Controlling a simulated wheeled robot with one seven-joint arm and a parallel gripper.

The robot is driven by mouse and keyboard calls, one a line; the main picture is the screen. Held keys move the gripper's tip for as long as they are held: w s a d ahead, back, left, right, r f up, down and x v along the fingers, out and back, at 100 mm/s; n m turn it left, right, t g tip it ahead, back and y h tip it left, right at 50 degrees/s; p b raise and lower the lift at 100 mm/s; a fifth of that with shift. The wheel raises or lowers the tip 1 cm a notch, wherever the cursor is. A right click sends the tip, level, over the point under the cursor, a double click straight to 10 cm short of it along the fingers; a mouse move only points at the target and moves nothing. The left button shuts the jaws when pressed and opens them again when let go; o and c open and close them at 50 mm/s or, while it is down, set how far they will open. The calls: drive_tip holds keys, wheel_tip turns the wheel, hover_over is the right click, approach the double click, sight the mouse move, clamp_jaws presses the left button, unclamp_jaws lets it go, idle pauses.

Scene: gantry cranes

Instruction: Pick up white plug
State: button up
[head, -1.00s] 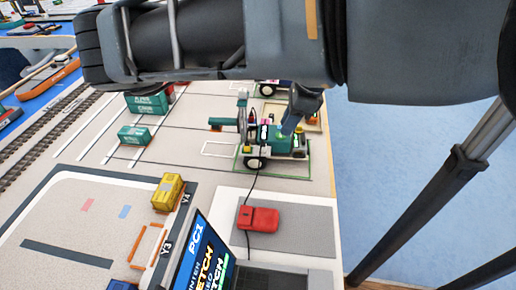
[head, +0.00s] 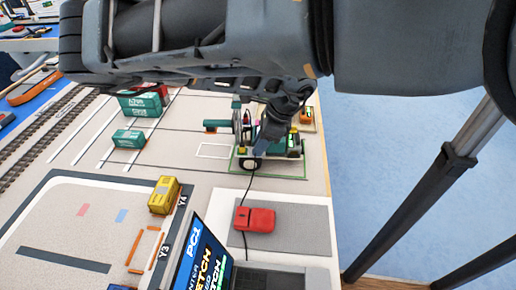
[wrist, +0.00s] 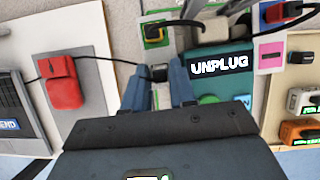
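I cannot clearly pick out a white plug in either view. My gripper (wrist: 159,70) is open, its two blue-grey fingers apart, pointing at the teal crane model. Between the fingertips, in the wrist view, is a small dark block with a pale edge (wrist: 159,74), where a thin black cable seems to end. I cannot tell whether the fingers touch it. In the head view my gripper (head: 266,145) is in front of the teal crane model (head: 293,146) and hides part of it. A teal block marked UNPLUG (wrist: 219,67) is right of the fingers in the wrist view.
The cable runs from a red device (head: 254,219) on a grey mat. A yellow container (head: 164,195), teal containers (head: 140,104) and a laptop (head: 200,262) stand on the table.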

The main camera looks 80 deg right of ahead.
clamp_jaws()
idle(0.3)
drive_tip(key=shift+r, duration=0.55)
wheel_tip(320, 180, up, 3)
drive_tip(key=shift+f, duration=0.2)
drive_tip(key=s+d+r+b, duration=0.1)
drive_tip(key=s+d+r, duration=0.4)
drive_tip(key=s, duration=0.5)
drive_tip(key=shift+w+v, duration=0.25)
drive_tip(key=shift+v, duration=0.9)
drive_tip(key=shift+r, duration=0.1)
